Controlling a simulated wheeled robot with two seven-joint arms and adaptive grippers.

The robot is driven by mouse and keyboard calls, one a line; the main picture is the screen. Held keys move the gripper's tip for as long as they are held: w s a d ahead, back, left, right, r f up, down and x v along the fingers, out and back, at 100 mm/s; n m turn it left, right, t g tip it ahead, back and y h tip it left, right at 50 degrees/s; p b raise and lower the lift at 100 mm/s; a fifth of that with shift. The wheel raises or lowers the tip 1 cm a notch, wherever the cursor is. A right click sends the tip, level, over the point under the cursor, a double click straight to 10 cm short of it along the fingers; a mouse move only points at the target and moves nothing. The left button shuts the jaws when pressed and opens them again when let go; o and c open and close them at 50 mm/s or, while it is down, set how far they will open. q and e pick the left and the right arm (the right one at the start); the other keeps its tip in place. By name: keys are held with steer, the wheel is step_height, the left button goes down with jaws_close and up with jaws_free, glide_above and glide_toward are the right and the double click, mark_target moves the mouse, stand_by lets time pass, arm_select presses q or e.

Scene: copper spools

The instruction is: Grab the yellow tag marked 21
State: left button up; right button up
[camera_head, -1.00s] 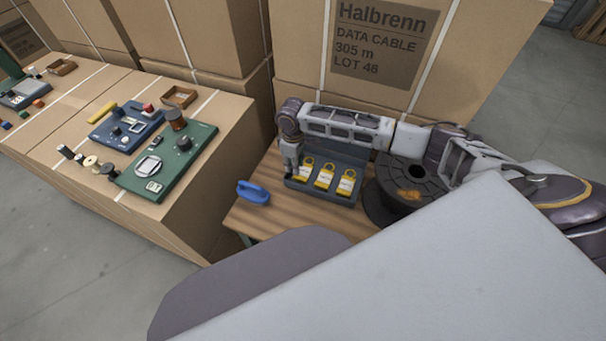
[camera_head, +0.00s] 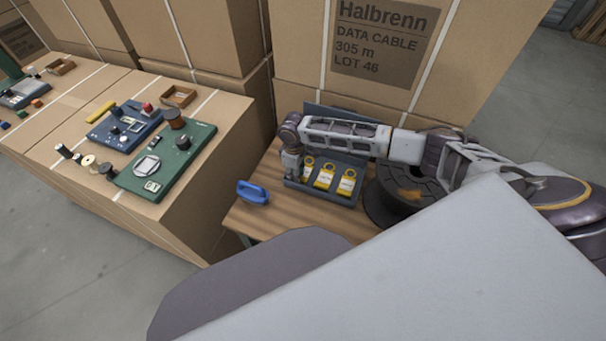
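Several yellow tags with white labels lie in a grey-blue open case on the wooden table: a left one (camera_head: 308,168), a middle one (camera_head: 325,177) and a right one (camera_head: 346,183). The numbers on them are too small to read. The case (camera_head: 318,192) has its lid raised at the back. My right gripper (camera_head: 292,175) points down at the left end of the case, beside the left tag and partly covering it. Its fingertips are too small to tell open from shut. My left gripper is out of view.
A black spool (camera_head: 380,212) stands right of the case, partly under my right arm. A blue carabiner-like loop (camera_head: 252,193) lies on the table (camera_head: 285,220) to the left. Large cartons stand behind; a carton at left bears a green panel (camera_head: 165,172) and a blue panel (camera_head: 122,128).

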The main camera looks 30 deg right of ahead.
steer(key=shift+f, duration=0.65)
steer(key=shift+c, duration=0.3)
jaws_close()
